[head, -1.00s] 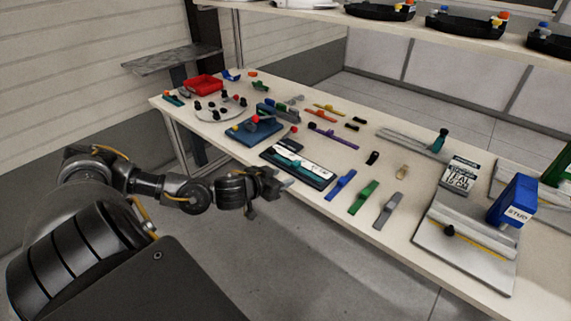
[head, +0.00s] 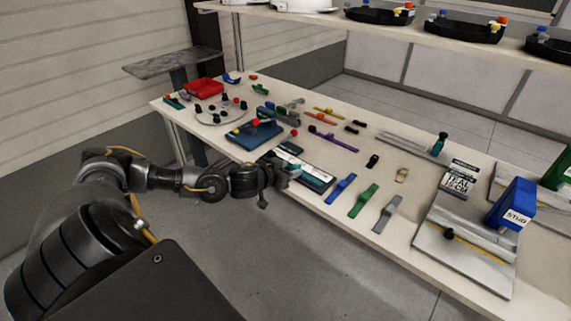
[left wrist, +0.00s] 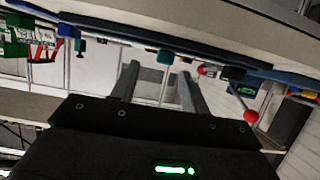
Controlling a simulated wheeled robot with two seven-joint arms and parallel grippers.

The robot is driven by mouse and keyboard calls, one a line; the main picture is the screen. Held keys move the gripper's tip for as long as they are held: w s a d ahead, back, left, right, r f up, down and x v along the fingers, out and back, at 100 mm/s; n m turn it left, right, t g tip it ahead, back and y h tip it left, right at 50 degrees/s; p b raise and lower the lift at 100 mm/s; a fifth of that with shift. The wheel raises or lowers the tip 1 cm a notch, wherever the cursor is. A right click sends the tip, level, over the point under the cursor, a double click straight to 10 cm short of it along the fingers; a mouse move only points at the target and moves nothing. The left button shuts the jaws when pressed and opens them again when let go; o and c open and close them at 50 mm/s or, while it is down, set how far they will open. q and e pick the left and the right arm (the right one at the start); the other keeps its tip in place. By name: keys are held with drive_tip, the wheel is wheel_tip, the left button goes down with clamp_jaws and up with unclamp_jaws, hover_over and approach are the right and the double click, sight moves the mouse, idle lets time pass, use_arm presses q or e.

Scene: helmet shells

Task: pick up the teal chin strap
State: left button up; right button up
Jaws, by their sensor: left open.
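My right gripper is not in view.
A fixture with a blue STUD post (head: 513,205) stands at the right. A shelf (head: 440,36) runs above the back.

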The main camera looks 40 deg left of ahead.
sight(297, 165)
use_arm(q)
drive_tip(key=x, duration=0.4)
drive_tip(key=shift+w+a+f+p, duration=0.1)
drive_tip(key=shift+w+a+p, duration=0.2)
drive_tip(key=shift+w, duration=0.1)
clamp_jaws()
